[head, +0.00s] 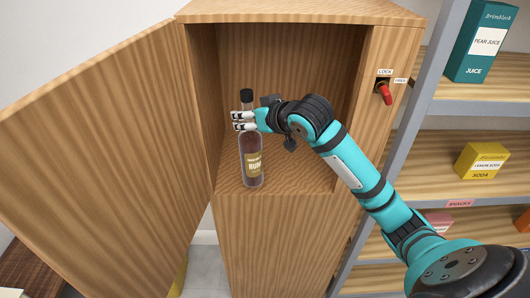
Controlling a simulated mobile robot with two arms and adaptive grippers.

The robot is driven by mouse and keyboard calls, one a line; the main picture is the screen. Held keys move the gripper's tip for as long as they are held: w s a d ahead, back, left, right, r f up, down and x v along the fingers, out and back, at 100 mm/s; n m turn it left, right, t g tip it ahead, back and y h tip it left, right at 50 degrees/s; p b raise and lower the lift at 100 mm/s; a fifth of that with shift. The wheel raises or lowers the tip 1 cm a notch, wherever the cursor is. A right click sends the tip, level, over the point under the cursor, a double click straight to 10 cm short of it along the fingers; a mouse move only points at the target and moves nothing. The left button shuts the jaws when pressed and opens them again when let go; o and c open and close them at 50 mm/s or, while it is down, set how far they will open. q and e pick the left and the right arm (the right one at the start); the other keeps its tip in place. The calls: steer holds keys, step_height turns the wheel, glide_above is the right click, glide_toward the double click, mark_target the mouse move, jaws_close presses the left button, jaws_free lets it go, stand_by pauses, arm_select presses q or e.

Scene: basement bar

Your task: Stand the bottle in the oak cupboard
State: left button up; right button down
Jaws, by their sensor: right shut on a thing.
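The bottle (252,165) is dark with a black cap and a label that seems to read rum. It is upright in the opening of the oak cupboard (268,220), above the front part of the compartment floor. Whether its base touches the floor I cannot tell for sure. My right gripper (243,121) reaches in from the right and is shut on the bottle's neck, below the cap. The cupboard door (100,150) stands wide open to the left. My left gripper is not in view.
A red lock handle (385,93) sits on the cupboard's right front face. A grey-framed shelf (470,110) on the right holds a teal juice carton (480,42) and a yellow soda box (482,161). The rest of the compartment looks empty.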

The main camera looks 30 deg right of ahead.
steer(key=s+d+b, duration=0.3)
steer(key=s, duration=0.1)
steer(key=w+d+f+p, duration=0.2)
steer(key=w+d+p, duration=0.1)
steer(key=w, duration=0.4)
steer(key=w+d+f+p, duration=0.2)
steer(key=w+d+p, duration=0.1)
steer(key=w, duration=0.4)
steer(key=shift+d+f, duration=0.2)
steer(key=shift+d, duration=0.7)
steer(key=c, duration=1.1)
jaws_free()
steer(key=shift+a+f, duration=0.1)
steer(key=shift+f, duration=0.15)
steer(key=o, duration=0.4)
